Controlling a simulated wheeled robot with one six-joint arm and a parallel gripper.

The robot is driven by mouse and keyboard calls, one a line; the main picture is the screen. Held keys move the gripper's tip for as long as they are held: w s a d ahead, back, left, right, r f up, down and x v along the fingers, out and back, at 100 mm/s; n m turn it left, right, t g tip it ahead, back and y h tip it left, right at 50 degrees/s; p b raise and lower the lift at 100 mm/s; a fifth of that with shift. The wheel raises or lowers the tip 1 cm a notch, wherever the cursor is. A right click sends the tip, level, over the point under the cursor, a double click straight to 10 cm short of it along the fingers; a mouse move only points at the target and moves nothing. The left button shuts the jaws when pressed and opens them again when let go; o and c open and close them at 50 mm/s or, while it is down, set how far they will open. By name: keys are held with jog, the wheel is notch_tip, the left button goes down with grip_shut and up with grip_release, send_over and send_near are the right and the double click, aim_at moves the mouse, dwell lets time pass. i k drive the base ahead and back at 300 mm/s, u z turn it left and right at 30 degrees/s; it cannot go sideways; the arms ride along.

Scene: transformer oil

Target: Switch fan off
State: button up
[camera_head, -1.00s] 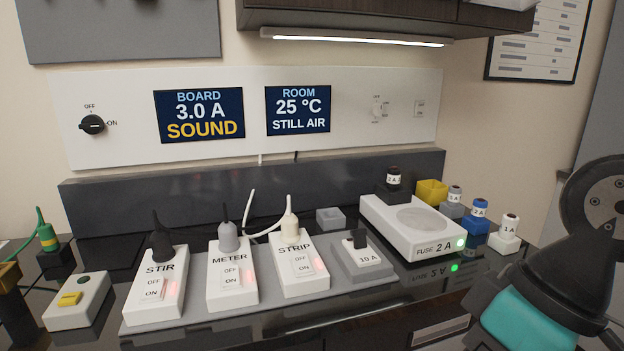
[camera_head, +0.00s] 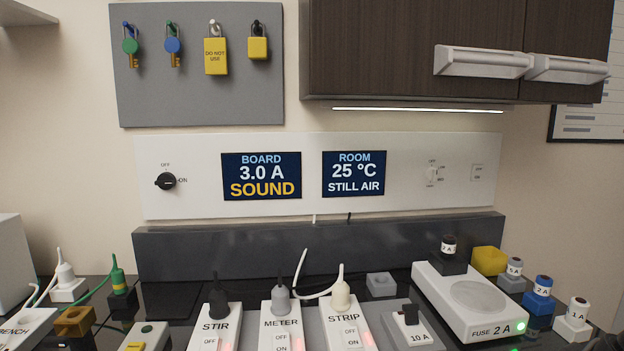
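No switch in view carries a readable fan label. On the white wall panel (camera_head: 300,210), a small pale rotary knob (camera_head: 431,174) sits at the right; the tiny words around it are hard to read, with OFF seemingly at the top. Its exact setting cannot be told. A small switch plate (camera_head: 477,172) is beside it, its labels too small to read. A black rotary knob (camera_head: 166,181) at the panel's left has OFF above and ON to its right. The room display (camera_head: 354,174) reads 25 °C, STILL AIR. My gripper is not in view.
The board display (camera_head: 261,176) reads 3.0 A, SOUND. STIR (camera_head: 214,326), METER (camera_head: 281,322) and STRIP (camera_head: 344,317) switches stand on the bench below, with a FUSE 2 A box (camera_head: 468,305) at right. Cabinets overhang the panel's right half. A tag board (camera_head: 200,95) hangs upper left.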

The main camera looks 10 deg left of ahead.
aim_at(477, 174)
jog(key=z, duration=0.45)
jog(key=i, duration=0.75)
jog(key=u, duration=0.25)
